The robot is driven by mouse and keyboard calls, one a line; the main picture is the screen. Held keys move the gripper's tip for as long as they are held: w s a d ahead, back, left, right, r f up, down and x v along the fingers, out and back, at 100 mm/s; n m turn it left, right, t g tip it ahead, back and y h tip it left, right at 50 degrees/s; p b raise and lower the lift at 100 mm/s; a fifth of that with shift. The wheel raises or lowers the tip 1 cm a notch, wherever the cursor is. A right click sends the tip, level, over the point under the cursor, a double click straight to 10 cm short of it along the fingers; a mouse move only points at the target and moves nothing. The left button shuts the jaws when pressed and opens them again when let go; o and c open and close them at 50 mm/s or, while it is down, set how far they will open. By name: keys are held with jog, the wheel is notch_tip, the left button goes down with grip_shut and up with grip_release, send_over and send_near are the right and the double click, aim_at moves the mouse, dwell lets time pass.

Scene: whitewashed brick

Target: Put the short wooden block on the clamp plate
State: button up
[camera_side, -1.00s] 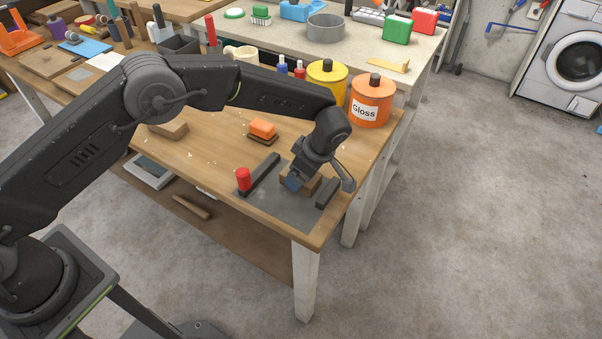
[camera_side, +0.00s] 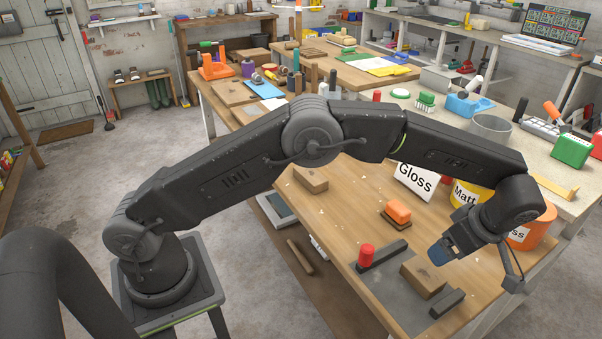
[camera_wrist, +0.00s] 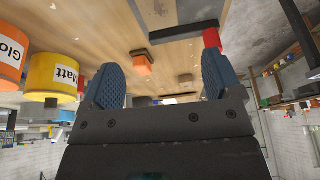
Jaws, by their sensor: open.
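A short wooden block (camera_side: 424,279) rests on the grey clamp plate (camera_side: 385,293) at the front corner of the bench. It lies between a dark bar with a red knob (camera_side: 367,254) and a second dark bar (camera_side: 447,303). My gripper (camera_side: 438,252) is open and empty, above and behind the block, apart from it. In the wrist view its two blue pads (camera_wrist: 160,85) stand wide apart with nothing held between them. A wooden block, seemingly the same one, shows at the top edge of the wrist view (camera_wrist: 158,12). Another wooden block (camera_side: 311,179) lies farther back on the bench.
An orange-topped brush (camera_side: 398,211) stands on the bench between the rear block and the plate. Yellow (camera_side: 470,193) and orange (camera_side: 530,236) paint tins stand close beside my wrist. The bench top between the brush and the plate is mostly clear.

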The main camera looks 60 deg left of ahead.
jog(key=s+a+r+m+t+h, duration=0.1)
jog(key=s+a+r+m, duration=0.4)
jog(key=r, duration=0.4)
jog(key=s+a+r+m+t+h, duration=0.1)
jog(key=s+a+r+m+h, duration=0.15)
jog(key=s+a+r, duration=0.4)
jog(key=s+a+m+t, duration=0.1)
jog(key=s+a+m, duration=0.3)
jog(key=s, duration=0.5)
jog(key=s+a+m+t, duration=0.2)
jog(key=s+a+m, duration=0.2)
jog(key=s, duration=0.5)
jog(key=shift+r+m+t+h, duration=0.25)
jog(key=shift+m+t+h, duration=0.1)
jog(key=shift+m, duration=0.6)
